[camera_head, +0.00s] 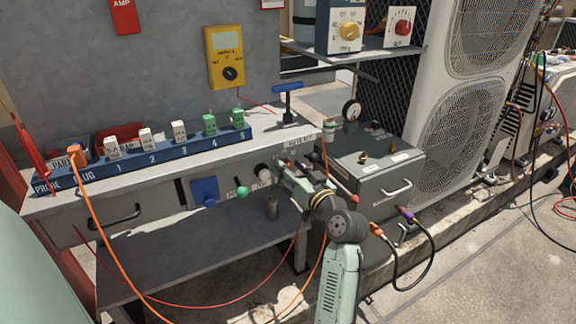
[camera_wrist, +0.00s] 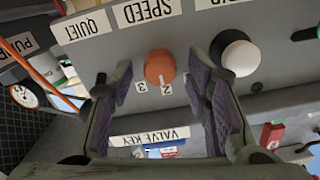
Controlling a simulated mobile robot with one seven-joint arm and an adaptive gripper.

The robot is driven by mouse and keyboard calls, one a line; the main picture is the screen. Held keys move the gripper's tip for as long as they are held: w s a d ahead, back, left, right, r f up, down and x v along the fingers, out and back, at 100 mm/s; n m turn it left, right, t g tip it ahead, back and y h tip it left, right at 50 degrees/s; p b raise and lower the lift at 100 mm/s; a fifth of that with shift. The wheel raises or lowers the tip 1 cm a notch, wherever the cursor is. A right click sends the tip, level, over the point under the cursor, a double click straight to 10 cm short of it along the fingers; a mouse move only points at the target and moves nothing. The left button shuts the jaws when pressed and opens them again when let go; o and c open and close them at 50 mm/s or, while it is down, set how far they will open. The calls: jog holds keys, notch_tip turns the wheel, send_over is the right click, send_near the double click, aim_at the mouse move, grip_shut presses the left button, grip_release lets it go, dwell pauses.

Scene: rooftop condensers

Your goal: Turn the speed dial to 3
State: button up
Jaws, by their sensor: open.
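The speed dial (camera_wrist: 160,66) is a round orange knob under a SPEED label (camera_wrist: 147,12), seen upside down in the wrist view. I cannot tell how deep the fingertips reach. In the head view my gripper (camera_head: 283,168) is at the bench's front panel and appears to hide the dial.
A white knob (camera_wrist: 237,54) is close beside the right finger. A QUIET label (camera_wrist: 84,25) and a VALVE KEY label (camera_wrist: 150,135) are nearby. A green-knobbed lever (camera_head: 242,191) sits on the panel's left. A grey box (camera_head: 375,180) with a gauge stands right of my arm.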

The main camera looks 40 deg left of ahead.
jog(key=shift+c, duration=0.5)
grip_shut()
